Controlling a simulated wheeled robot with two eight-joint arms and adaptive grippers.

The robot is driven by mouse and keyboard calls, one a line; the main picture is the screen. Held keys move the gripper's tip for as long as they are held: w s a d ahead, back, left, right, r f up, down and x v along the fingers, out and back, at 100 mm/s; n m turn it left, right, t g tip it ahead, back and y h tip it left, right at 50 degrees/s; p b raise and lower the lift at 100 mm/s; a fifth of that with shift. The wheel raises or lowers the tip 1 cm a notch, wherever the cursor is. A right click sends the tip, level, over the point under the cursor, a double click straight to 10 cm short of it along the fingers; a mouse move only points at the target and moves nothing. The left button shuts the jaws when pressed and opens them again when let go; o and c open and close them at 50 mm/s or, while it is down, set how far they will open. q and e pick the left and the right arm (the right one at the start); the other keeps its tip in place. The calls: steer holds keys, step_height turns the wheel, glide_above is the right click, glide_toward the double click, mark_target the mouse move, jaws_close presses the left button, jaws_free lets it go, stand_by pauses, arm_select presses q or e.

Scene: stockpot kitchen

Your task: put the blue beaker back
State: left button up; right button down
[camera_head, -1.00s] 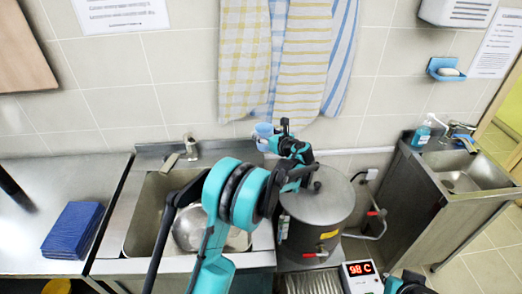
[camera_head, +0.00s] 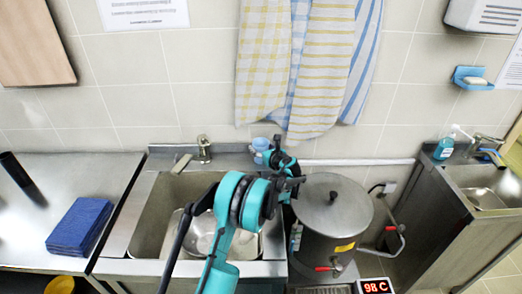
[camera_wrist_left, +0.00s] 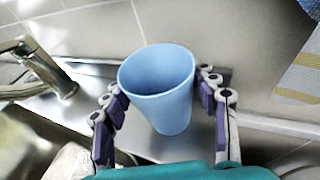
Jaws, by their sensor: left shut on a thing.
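The light blue beaker (camera_head: 261,146) is at the rear right of the sink unit, close to the tiled wall. My left gripper (camera_head: 270,152) is shut on it. In the left wrist view the beaker (camera_wrist_left: 160,85) is upright, open end up, with the purple finger pads of my left gripper (camera_wrist_left: 161,95) on either side. The beaker looks empty. It is over or on the sink's metal rear ledge (camera_wrist_left: 155,148); I cannot tell whether its base touches. My right gripper is not in view.
The sink tap (camera_head: 203,148) stands left of the beaker. The large lidded pot (camera_head: 333,205) is to the right. Towels (camera_head: 318,70) hang on the wall above. A metal bowl (camera_head: 205,236) lies in the sink. Blue folded cloths (camera_head: 80,225) lie on the left counter.

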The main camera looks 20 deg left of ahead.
arm_select(q)
steer(key=shift+r, duration=0.15)
steer(key=o, duration=1.1)
steer(key=shift+f, duration=0.2)
